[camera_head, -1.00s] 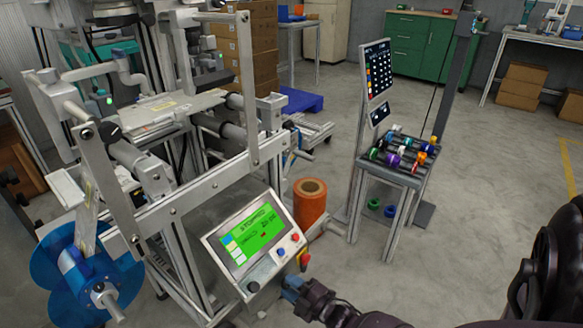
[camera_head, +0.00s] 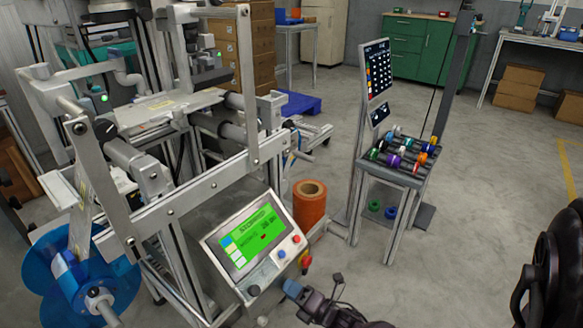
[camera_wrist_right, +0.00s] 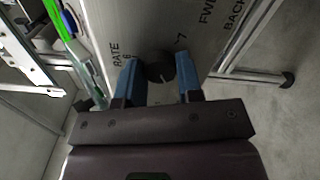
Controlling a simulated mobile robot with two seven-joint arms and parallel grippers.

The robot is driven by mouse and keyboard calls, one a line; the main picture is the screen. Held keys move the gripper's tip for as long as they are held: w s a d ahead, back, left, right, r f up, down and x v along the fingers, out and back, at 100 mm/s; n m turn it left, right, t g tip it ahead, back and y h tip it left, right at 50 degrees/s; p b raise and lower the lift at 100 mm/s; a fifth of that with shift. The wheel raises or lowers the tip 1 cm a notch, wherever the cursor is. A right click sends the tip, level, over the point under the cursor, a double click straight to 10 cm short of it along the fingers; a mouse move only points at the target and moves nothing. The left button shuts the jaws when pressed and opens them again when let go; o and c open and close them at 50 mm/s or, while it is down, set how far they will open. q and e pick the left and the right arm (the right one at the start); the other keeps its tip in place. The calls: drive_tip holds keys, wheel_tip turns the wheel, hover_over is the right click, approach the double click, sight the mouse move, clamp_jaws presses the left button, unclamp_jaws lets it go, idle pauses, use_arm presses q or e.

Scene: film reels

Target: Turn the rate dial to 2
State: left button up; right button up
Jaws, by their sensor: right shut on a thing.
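The rate dial (camera_wrist_right: 160,68) is a round black knob on a grey panel face marked RATE, with numbers around it. A 6 and a 7 can be read, but the setting cannot. My right gripper (camera_wrist_right: 159,82) has its blue fingers on either side of the dial and is shut on it. In the head view the right gripper (camera_head: 291,289) is at the lower right of the control box (camera_head: 205,245), and the dial between its fingers cannot be made out. The box has a lit green screen (camera_head: 252,238). My left gripper is not in view.
Blue (camera_head: 282,254) and red (camera_head: 296,239) buttons and a red knob (camera_head: 305,262) sit close to the gripper. An orange roll (camera_head: 309,205) stands behind the box. A stand with coloured reels (camera_head: 400,160) is to the right. Open floor lies right of it.

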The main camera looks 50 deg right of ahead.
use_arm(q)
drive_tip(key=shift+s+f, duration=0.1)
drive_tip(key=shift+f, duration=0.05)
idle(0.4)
use_arm(e)
drive_tip(key=o, duration=0.9)
drive_tip(key=shift+s, duration=0.1)
use_arm(q)
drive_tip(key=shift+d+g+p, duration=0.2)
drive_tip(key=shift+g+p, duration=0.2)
drive_tip(key=shift+p, duration=0.4)
use_arm(e)
drive_tip(key=s, duration=1)
drive_tip(key=shift+s+d, duration=0.35)
drive_tip(key=shift+d, duration=0.05)
